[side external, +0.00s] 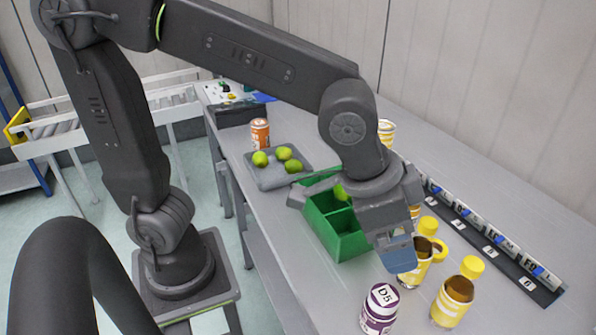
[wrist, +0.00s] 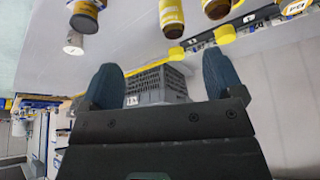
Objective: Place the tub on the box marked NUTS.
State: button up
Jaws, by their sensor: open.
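My gripper (side external: 397,254) hangs low over the table in the side view, just right of the green divided box (side external: 350,246) and near the yellow mugs. In the wrist view its two blue fingers stand wide apart with nothing held between them (wrist: 161,75). A purple jar (side external: 380,309) with a white lid marked D5 stands at the front of the table, below my gripper. I cannot make out a tub or the word NUTS on any box in either view. My gripper and wrist hide part of the table.
A yellow mug (side external: 412,272) stands close beside my fingers; another yellow cup (side external: 453,302) is at the front right. A grey tray (side external: 270,183) holds limes, with an orange can (side external: 260,133) behind. A numbered black rail (side external: 500,250) runs along the right. A grey crate (wrist: 155,86) shows in the wrist view.

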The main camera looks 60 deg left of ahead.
jog(key=s+a+n+y, duration=0.1)
jog(key=s+a+n, duration=0.1)
jog(key=a, duration=0.7)
jog(key=s+a+n+t+y, duration=0.1)
jog(key=s+a+n, duration=0.2)
jog(key=s+a, duration=0.2)
jog(key=a, duration=0.3)
jog(key=shift+s+a+r+n, duration=0.15)
jog(key=shift+s+a+n, duration=0.15)
jog(key=shift+a, duration=0.1)
